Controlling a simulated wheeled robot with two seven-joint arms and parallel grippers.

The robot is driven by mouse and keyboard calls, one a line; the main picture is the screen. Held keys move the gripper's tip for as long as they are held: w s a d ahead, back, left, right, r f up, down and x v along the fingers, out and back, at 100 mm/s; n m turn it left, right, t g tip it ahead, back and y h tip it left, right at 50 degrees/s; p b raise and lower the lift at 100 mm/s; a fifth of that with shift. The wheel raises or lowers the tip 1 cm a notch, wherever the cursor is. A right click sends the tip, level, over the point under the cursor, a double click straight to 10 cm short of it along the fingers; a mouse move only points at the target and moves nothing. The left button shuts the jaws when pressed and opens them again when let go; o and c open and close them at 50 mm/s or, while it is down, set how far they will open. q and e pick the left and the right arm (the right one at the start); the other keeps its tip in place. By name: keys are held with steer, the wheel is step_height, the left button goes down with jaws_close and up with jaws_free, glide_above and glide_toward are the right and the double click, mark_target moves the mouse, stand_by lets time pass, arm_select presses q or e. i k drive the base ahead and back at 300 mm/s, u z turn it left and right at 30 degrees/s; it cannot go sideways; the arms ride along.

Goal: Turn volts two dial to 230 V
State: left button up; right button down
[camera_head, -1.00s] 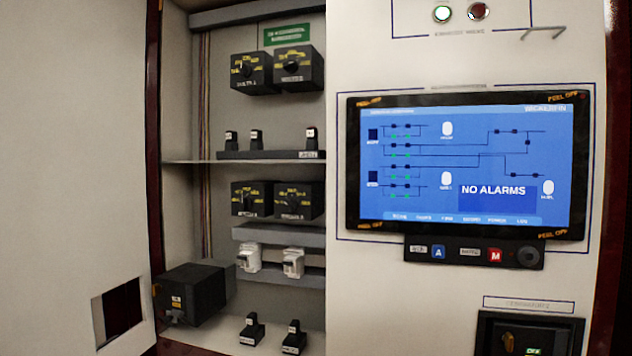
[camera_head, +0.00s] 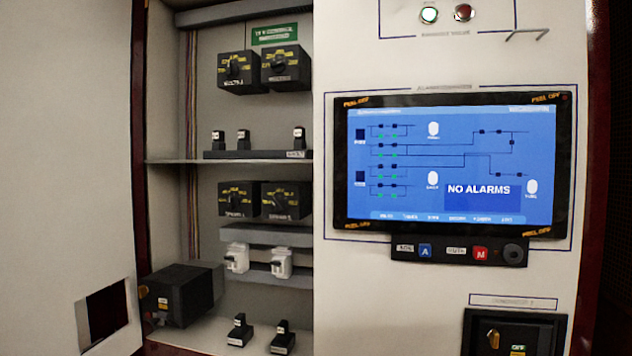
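Several black dial boxes with yellow markings sit in the open cabinet at the left. Two are on the upper shelf: a left dial (camera_head: 237,72) and a right dial (camera_head: 286,69). Two more are on the lower level: a left dial (camera_head: 239,200) and a right dial (camera_head: 286,201). Their labels are too blurred to tell which is volts two, and I cannot read the settings. Neither of my grippers shows in the head view.
A screen (camera_head: 450,208) reading "NO ALARMS" is on the white panel at the right. A black box (camera_head: 178,295) juts out at the cabinet's lower left. White breakers (camera_head: 236,258) and black switches (camera_head: 284,338) are below the lower dials. A white door (camera_head: 70,150) stands at the left.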

mark_target(278, 65)
steer(key=z, duration=0.35)
steer(key=k, duration=0.4)
steer(key=z, duration=0.6)
steer(key=i, duration=0.45)
steer(key=u, duration=1.3)
steer(key=i, duration=0.7)
steer(key=u, duration=0.8)
